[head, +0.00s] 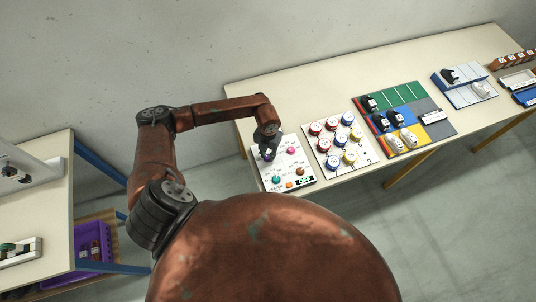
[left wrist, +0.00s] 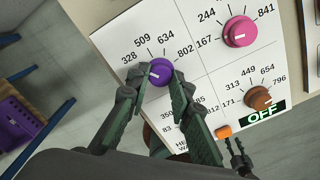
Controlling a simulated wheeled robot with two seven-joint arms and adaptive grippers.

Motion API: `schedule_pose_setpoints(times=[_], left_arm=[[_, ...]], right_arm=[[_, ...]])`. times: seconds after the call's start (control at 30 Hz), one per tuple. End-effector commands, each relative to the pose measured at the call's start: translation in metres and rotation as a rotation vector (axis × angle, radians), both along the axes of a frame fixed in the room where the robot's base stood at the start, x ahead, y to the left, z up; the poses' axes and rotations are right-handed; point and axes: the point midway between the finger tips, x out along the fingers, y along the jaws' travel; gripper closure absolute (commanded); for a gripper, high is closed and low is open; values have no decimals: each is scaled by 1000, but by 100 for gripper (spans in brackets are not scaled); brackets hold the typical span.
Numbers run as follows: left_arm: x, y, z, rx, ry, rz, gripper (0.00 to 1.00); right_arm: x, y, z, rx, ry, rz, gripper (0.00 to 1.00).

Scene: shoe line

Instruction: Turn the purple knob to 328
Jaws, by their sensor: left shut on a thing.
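The purple knob (left wrist: 159,71) stands on a white panel (left wrist: 110,35) with the labels 328, 509, 634 and 802 around it. A short white mark on its cap lies on the left, on the side of 328; I cannot tell that it lines up exactly. My left gripper (left wrist: 155,83) is shut on the knob, with a finger on either side. In the head view my left gripper (head: 267,150) comes down on the knob (head: 269,156) from above and mostly hides it.
The panel also bears a pink knob (left wrist: 240,32), a brown knob (left wrist: 258,98), an orange button (left wrist: 223,131), an OFF display (left wrist: 262,114) and a teal knob (head: 276,180). To its right, a board with red, blue and yellow-topped pieces (head: 322,143) lies on the table (head: 290,90).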

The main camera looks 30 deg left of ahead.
Motion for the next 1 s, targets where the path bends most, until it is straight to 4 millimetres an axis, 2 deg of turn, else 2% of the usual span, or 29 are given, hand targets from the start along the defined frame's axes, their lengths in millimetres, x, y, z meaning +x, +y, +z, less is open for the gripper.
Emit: schedule_pose_setpoints(times=[0.2, 0.67, 0.7, 0.93, 1.0], left_arm=[[1, 0, 1, -1, -2, 60, 100], [1, 0, 1, 0, -3, 74, 100], [1, 1, 1, 0, -3, 74, 78], [1, 0, 0, 0, -1, 73, 63], [1, 0, 0, 0, -1, 73, 62]], right_arm=[[0, 0, 0, 0, 0, 0, 60], [0, -5, 1, -5, 0, 1, 60], [0, -5, 1, -5, 0, 1, 60], [0, -5, 1, -5, 0, 1, 60], [0, -5, 1, -5, 0, 1, 60]])
